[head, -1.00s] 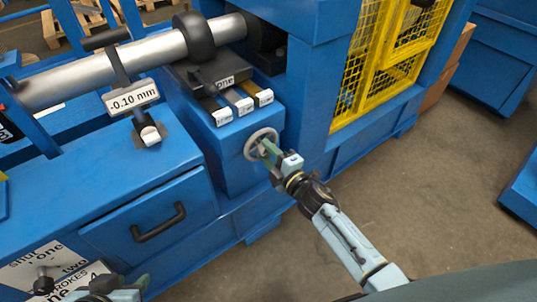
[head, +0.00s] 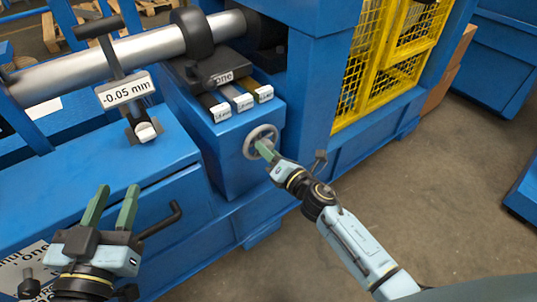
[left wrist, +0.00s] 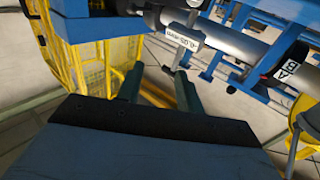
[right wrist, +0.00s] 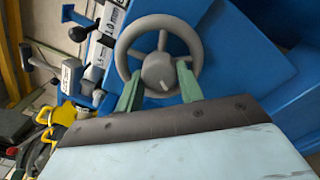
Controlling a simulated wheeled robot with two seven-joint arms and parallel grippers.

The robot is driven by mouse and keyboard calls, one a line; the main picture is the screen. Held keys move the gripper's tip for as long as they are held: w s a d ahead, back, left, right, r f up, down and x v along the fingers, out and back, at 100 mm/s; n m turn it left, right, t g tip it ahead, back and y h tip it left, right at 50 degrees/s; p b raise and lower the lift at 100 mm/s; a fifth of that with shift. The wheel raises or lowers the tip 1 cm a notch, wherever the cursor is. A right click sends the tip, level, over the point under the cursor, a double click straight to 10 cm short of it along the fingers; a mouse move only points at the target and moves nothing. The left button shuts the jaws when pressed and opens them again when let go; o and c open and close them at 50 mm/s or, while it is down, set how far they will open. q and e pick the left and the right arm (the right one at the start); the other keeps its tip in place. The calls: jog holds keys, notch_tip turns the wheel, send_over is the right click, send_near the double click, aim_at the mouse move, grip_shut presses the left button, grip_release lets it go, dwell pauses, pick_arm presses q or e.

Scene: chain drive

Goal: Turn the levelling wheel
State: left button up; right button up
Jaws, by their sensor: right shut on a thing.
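The levelling wheel (head: 261,141) is a grey spoked handwheel on the front of a blue machine housing. My right gripper (head: 262,148) is at the wheel, its green fingers shut on it. In the right wrist view the wheel (right wrist: 160,62) fills the upper middle, with the fingers on either side of its hub. My left gripper (head: 110,208) is open and empty, in front of the blue drawer with the black handle. A gauge readout (head: 125,92) shows -0.05 mm; it also shows in the left wrist view (left wrist: 184,37).
A grey shaft (head: 90,65) runs behind the gauge. Labelled shim strips (head: 240,102) lie above the wheel. The drawer handle (head: 160,221) is close beside my left gripper. A yellow mesh guard (head: 390,60) stands to the right. The floor at right is clear.

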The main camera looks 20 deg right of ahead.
pick_arm(q)
notch_tip(320, 180, up, 6)
jog(key=s+t+h+b, duration=0.1)
jog(key=t+h, duration=0.1)
jog(key=t, duration=0.2)
jog(key=shift+s+d+r, duration=0.15)
jog(key=shift+s+d, duration=0.15)
jog(key=shift+d, duration=0.05)
pick_arm(e)
jog(key=shift+n, duration=2.2)
jog(key=o, duration=1)
jog(key=shift+d, duration=0.1)
